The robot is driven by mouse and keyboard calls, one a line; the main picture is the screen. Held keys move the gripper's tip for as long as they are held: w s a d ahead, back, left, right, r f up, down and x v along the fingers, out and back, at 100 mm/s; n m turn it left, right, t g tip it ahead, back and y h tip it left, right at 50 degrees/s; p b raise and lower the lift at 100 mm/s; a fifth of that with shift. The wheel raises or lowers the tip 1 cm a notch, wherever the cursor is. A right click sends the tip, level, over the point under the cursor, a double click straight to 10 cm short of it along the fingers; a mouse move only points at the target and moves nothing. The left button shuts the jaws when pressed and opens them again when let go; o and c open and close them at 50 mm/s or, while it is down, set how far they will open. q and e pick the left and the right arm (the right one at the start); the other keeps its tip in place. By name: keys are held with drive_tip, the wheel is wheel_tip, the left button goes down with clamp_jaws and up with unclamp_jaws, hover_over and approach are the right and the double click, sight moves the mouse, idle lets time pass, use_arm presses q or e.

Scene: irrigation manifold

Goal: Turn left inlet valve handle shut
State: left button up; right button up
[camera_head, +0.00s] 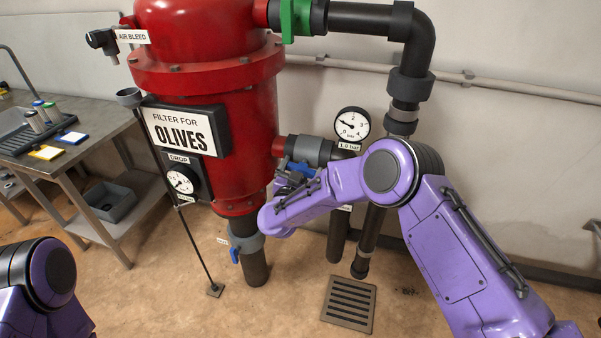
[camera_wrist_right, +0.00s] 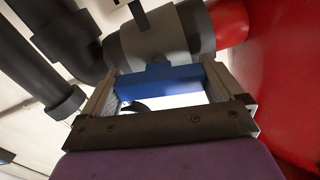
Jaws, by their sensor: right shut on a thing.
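The blue valve handle (camera_head: 301,168) sits under a grey valve body (camera_head: 312,150) on a short side pipe of the red filter tank (camera_head: 255,105). My right gripper (camera_head: 286,181) is at this handle and is shut on it. In the right wrist view the blue handle (camera_wrist_right: 160,84) spans between the two fingers of my right gripper (camera_wrist_right: 162,76), below the grey valve body (camera_wrist_right: 165,38). My right forearm and wrist cover part of the handle and pipe in the head view. My left arm shows at the lower left; its gripper is out of view.
A pressure gauge (camera_head: 352,125) stands right of the valve, by dark vertical pipes (camera_head: 408,88). Another small blue handle (camera_head: 234,255) is on the tank's bottom outlet. A green handle (camera_head: 289,17) is at the top pipe. A metal bench (camera_head: 85,150) stands left. A drain grate (camera_head: 348,304) is in the floor.

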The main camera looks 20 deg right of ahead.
drive_tip(key=m+b, duration=0.3)
drive_tip(key=m, duration=0.1)
drive_tip(key=shift+f+m, duration=0.15)
drive_tip(key=shift+m, duration=0.15)
drive_tip(key=m+b, duration=0.2)
drive_tip(key=m, duration=0.1)
drive_tip(key=shift+m+b, duration=0.4)
drive_tip(key=m+b, duration=0.3)
drive_tip(key=shift+f, duration=0.1)
drive_tip(key=shift+m+b, duration=1.6)
drive_tip(key=shift+m, duration=0.6)
drive_tip(key=o, duration=0.7)
drive_tip(key=b+v, duration=0.1)
drive_tip(key=v, duration=0.9)
drive_tip(key=shift+s+a+b, duration=0.15)
drive_tip(key=shift+s+b, duration=0.1)
drive_tip(key=shift+b, duration=0.05)
